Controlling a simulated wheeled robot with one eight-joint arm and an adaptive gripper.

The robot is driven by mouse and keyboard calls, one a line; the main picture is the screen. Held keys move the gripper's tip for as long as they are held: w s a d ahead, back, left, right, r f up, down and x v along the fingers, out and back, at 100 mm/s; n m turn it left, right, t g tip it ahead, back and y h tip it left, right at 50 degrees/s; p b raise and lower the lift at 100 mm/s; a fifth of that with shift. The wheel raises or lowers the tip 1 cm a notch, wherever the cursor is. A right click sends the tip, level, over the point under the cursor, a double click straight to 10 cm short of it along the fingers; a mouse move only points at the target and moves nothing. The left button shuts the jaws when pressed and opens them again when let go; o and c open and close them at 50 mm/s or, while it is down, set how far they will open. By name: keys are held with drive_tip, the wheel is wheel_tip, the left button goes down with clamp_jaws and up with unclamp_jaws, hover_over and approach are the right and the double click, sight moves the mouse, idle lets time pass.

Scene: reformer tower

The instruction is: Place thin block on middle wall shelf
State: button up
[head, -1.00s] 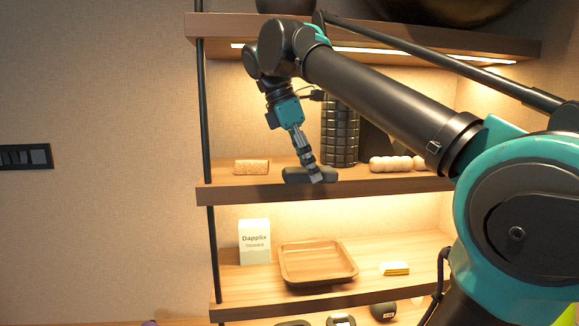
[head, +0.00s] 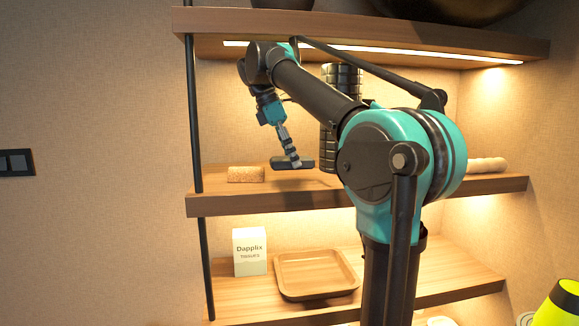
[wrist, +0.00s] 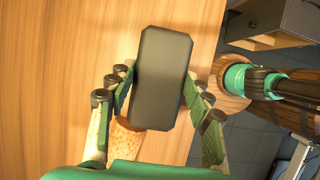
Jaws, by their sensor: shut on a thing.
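The thin block, a dark grey slab (head: 281,165), is in my gripper (head: 294,162) at the middle wall shelf (head: 270,204). In the wrist view the block (wrist: 162,62) lies between the two fingers of my gripper (wrist: 158,90), which are shut on its sides. It is over the wooden shelf surface (wrist: 55,70), near the shelf's edge. I cannot tell whether its underside touches the shelf.
A cork block (head: 246,174) lies left on the middle shelf; a black ribbed roller (head: 328,140) stands behind. A peanut-shaped pale roller (head: 487,165) lies right. The lower shelf holds a tissue box (head: 250,252) and wooden tray (head: 316,291). The upper shelf (head: 300,29) overhangs.

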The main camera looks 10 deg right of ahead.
sight(294, 177)
drive_tip(key=w, duration=0.3)
drive_tip(key=shift+w+f, duration=0.1)
drive_tip(key=shift+w, duration=0.15)
drive_tip(key=shift+f, duration=1.7)
drive_tip(key=shift+f, duration=0.15)
drive_tip(key=o, duration=0.8)
drive_tip(key=shift+c, duration=0.2)
drive_tip(key=shift+r, duration=0.3)
drive_tip(key=a, duration=0.8)
drive_tip(key=a+r, duration=0.1)
drive_tip(key=a, duration=0.3)
drive_tip(key=shift+a, duration=0.25)
